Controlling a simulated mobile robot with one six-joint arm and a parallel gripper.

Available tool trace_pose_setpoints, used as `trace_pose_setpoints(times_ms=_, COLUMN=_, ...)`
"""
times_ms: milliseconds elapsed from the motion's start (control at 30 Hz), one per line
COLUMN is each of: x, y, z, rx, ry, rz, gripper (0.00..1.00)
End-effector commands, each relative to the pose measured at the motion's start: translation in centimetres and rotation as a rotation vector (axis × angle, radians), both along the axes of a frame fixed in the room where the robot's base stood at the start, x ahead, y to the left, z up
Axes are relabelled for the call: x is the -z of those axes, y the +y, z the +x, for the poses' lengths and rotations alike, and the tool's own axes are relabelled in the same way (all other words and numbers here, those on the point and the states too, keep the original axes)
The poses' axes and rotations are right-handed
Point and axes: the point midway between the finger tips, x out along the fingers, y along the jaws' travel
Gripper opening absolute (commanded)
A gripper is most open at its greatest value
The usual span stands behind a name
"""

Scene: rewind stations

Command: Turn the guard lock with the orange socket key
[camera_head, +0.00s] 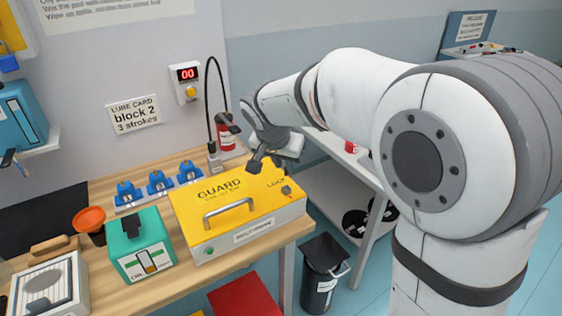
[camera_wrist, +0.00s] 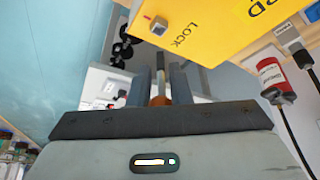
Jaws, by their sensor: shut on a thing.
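The yellow guard box (camera_head: 188,206) sits on the wooden bench in the head view, with a grey handle on top. Its lock (camera_head: 286,190), a small square stud, is at the right end beside the word LOCK. The lock also shows in the wrist view (camera_wrist: 158,27) on the yellow guard (camera_wrist: 225,30). My gripper (camera_head: 256,163) is above the guard's back right part in the head view. In the wrist view it is shut on the orange socket key (camera_wrist: 160,99), whose dark shaft points forward. The shaft tip appears apart from the lock. The key cannot be made out in the head view.
A green box (camera_head: 140,245), an orange funnel (camera_head: 90,219) and several blue holders (camera_head: 160,183) stand left of the guard. A red bottle (camera_head: 226,136) and a black flexible stalk (camera_head: 209,95) stand behind it. A black bin (camera_head: 322,275) is on the floor at right.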

Motion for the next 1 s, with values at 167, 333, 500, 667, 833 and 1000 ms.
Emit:
trace_pose_setpoints(times_ms=167, x=-0.9, y=-0.6, z=-0.2, rx=-0.184, ry=0.002, rz=0.002, gripper=0.00)
trace_pose_setpoints(times_ms=333, x=-0.9, y=-1.0, z=-0.2, rx=-0.353, ry=0.003, rz=0.001, gripper=0.00)
trace_pose_setpoints(times_ms=500, x=-0.8, y=-1.3, z=-0.1, rx=-0.490, ry=0.002, rz=0.003, gripper=0.00)
trace_pose_setpoints(times_ms=667, x=-0.5, y=-1.6, z=-0.1, rx=-0.590, ry=0.001, rz=0.004, gripper=0.00)
trace_pose_setpoints(times_ms=833, x=-0.3, y=-1.8, z=0.0, rx=-0.683, ry=0.002, rz=0.004, gripper=0.00)
trace_pose_setpoints(times_ms=1000, x=0.3, y=-2.0, z=0.2, rx=-0.779, ry=-0.001, rz=0.002, gripper=0.00)
